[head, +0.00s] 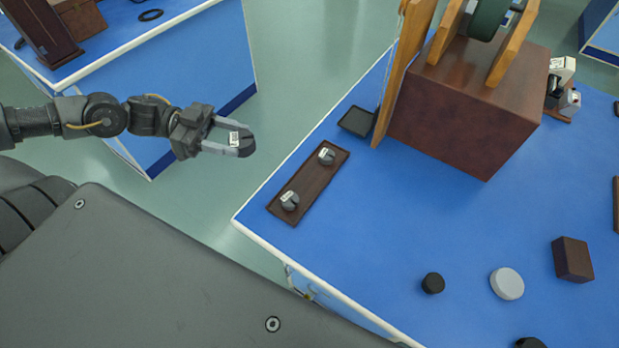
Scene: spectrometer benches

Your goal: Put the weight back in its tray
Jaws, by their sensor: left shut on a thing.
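My left gripper (231,143) comes in from the left and is shut on a dark weight (246,141) with a small white label. It holds the weight in the air over the floor gap, left of the blue bench. A long brown tray (309,178) lies near the left edge of that bench. Two similar dark labelled weights sit in it, one toward the far end (327,156) and one toward the near end (289,201). Bare tray floor shows between them. The held weight is apart from the tray. My right gripper is not in view.
A small black tray (356,121) lies beyond the brown tray. A large brown wooden block (465,110) with an upright board (405,65) stands right of it. A black puck (433,283), a grey disc (507,284) and a brown box (573,259) stand at the front right.

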